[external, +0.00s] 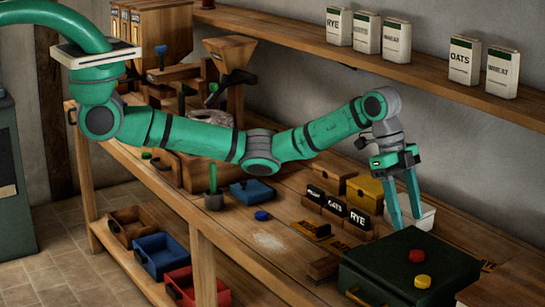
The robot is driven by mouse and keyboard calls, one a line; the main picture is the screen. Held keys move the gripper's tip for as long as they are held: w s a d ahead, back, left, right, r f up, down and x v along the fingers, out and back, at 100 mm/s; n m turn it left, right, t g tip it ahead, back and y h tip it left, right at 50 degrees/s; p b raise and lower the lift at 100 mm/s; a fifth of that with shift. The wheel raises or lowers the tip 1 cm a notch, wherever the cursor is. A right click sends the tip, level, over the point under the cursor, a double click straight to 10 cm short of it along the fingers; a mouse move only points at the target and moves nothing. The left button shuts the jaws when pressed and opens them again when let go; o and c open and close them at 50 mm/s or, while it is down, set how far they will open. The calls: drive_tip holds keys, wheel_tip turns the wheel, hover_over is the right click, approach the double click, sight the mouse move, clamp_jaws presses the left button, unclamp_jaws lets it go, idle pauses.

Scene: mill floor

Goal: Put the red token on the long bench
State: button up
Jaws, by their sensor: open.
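The red token (417,256) is a small round disc lying on top of a dark green box (450,262) with a brass handle. The green box stands on the long bench (275,268) at its near right end. My gripper (406,222) is open and empty, pointing down. In the picture its fingers are above and left of the red token, in front of a white bin. I cannot tell the exact gap between the fingertips and the box.
A yellow token (422,282) lies beside the red one. Small labelled boxes (336,206), a yellow box (364,193) and a white bin (425,216) crowd the back. Bare wood shows mid-bench.

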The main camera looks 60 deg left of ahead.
sight(416, 252)
drive_tip(key=shift+x, duration=4.15)
drive_tip(key=shift+w+d, duration=0.1)
drive_tip(key=shift+d, duration=0.05)
drive_tip(key=c, duration=1.2)
drive_tip(key=shift+r, duration=0.2)
drive_tip(key=shift+r, duration=1.5)
drive_tip(key=s+a+r, duration=0.9)
drive_tip(key=a, duration=0.1)
drive_tip(key=shift+s+a+r, duration=0.15)
drive_tip(key=shift+s+r, duration=0.15)
drive_tip(key=shift+r, duration=0.1)
